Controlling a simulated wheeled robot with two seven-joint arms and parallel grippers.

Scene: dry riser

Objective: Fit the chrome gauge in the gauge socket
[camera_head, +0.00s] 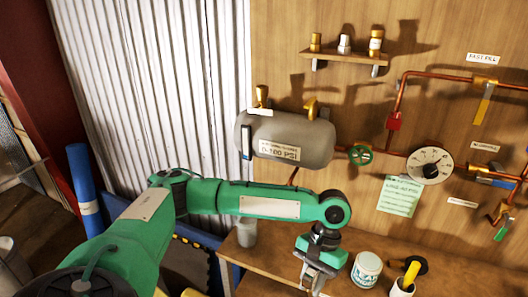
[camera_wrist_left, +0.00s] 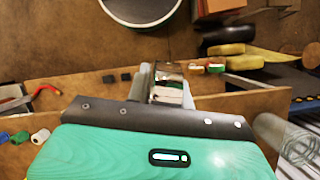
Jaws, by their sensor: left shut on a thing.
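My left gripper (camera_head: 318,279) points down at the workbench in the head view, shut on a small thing. In the left wrist view the gripper (camera_wrist_left: 168,88) has a pale, silvery piece between its fingers; it is too small to tell whether this is the chrome gauge. A grey tank (camera_head: 300,139) on the wooden wall carries a 0-100 PSI label and two brass fittings on top. I cannot tell which fitting is the gauge socket. A round white-faced dial (camera_head: 430,165) sits on the copper pipe to the right. My right gripper is out of view.
A wall shelf (camera_head: 343,57) holds two brass pieces and a silvery one. A white tub (camera_head: 366,269) and a cup with a yellow handle (camera_head: 403,287) stand right of the gripper. A green handwheel (camera_head: 360,155) and copper pipes jut out right of the tank.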

